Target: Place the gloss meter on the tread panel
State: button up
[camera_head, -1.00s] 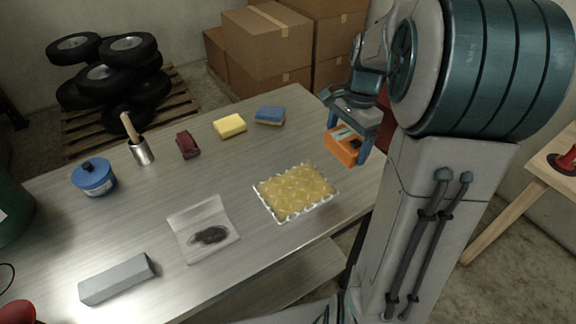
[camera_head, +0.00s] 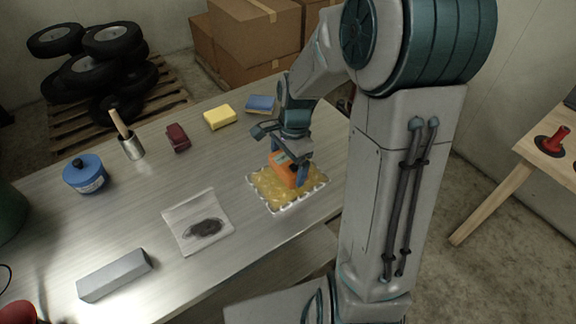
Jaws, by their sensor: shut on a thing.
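The gloss meter (camera_head: 281,165) is a small orange box with a grey patch on its top. My gripper (camera_head: 288,172) is shut on it, with its fingers on either side. The tread panel (camera_head: 262,198) is a yellow textured plate with a pale scalloped edge, lying on the metal bench. My gripper holds the gloss meter over the back part of the panel. The panel's far right part is hidden behind the gloss meter and gripper. I cannot tell whether the gloss meter touches the panel.
On the bench (camera_head: 142,215) are a stained white cloth (camera_head: 185,213), a grey bar (camera_head: 115,275), a blue tin (camera_head: 86,175), a metal cup (camera_head: 132,148), a maroon item (camera_head: 178,138), a yellow block (camera_head: 219,117) and a blue block (camera_head: 260,104). Tyres and cartons stand behind.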

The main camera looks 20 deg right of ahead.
jog(key=shift+f, duration=0.95)
jog(key=shift+f, duration=0.15)
jog(key=o, duration=0.8)
jog(key=shift+o, duration=0.2)
